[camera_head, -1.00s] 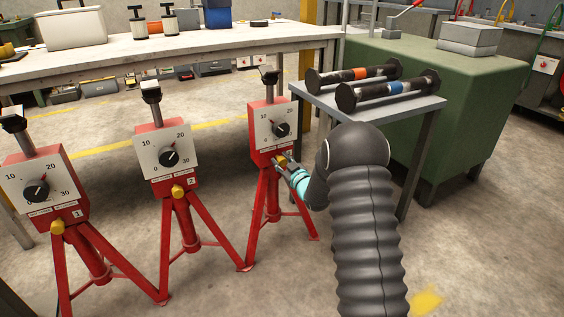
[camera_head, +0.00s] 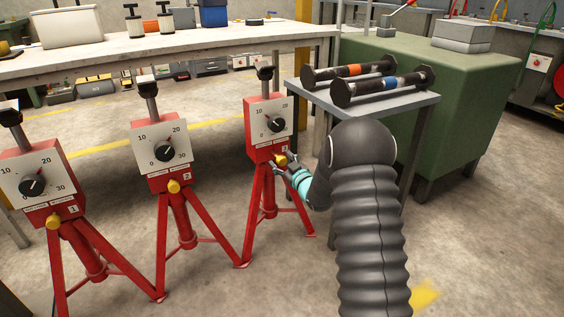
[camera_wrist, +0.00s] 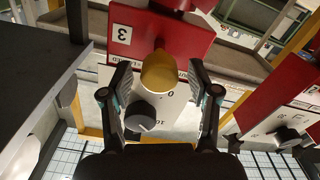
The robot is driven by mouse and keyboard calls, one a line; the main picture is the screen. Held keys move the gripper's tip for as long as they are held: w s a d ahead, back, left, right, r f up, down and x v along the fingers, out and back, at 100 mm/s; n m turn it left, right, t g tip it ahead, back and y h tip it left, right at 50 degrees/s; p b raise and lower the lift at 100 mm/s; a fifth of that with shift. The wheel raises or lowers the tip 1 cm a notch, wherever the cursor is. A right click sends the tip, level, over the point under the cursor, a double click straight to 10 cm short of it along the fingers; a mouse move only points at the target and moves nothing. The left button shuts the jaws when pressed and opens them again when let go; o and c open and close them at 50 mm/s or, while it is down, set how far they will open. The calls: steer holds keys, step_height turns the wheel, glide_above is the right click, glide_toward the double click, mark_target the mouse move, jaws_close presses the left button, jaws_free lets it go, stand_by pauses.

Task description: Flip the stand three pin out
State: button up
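Stand three (camera_head: 252,128) is a red tripod with a white dial plate and black knob, third from the left. Its yellow pin (camera_head: 281,160) sticks out of the red box below the dial. In the wrist view, which is upside down, the pin's rounded yellow head (camera_wrist: 159,71) is at the centre, near the "3" label (camera_wrist: 122,34). My gripper (camera_wrist: 160,76) is open, one finger on each side of the pin head, with a visible gap at both sides. In the head view my gripper (camera_head: 284,166) is at the pin, partly hidden by my wrist.
Stand two (camera_head: 163,150) and stand one (camera_head: 38,185) stand to the left, each with a yellow pin. A small grey table (camera_head: 395,106) holding two dark flanged spools (camera_head: 350,75) is close at the right. A long workbench (camera_head: 180,45) is behind.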

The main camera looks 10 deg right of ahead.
steer(key=v, duration=1.2)
